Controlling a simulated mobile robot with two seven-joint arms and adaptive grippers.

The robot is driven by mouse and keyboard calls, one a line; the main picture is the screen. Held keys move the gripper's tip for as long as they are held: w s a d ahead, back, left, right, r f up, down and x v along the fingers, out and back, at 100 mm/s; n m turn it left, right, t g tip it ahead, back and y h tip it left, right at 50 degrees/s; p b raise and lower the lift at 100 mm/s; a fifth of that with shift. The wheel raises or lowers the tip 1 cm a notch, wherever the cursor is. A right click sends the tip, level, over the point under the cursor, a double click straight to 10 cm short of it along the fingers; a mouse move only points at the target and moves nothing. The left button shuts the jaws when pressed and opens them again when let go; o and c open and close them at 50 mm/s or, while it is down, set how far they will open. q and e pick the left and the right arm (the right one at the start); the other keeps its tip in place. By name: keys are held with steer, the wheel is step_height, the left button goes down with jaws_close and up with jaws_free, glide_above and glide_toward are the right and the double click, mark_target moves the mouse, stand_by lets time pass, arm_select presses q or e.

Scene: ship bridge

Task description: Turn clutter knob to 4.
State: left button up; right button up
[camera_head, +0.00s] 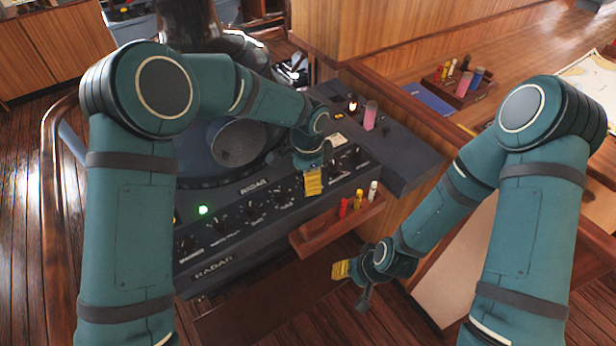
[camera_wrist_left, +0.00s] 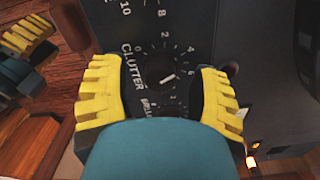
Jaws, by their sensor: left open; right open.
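In the head view my left gripper (camera_head: 313,181) covers part of the knob row. My right gripper (camera_head: 341,270) is open and empty, low in front of the console.
The radar console (camera_head: 235,240) carries a row of several knobs and a lit green lamp (camera_head: 203,210). A wooden tray (camera_head: 322,232) with small coloured pegs juts from its front, near both grippers. A wooden rail (camera_head: 55,180) curves at the left.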

arm_select(q)
step_height(320, 180, up, 12)
stand_by(0.5)
steer(key=shift+s+f, duration=0.1)
steer(key=shift+f, duration=0.05)
arm_select(e)
steer(key=shift+s, duration=0.1)
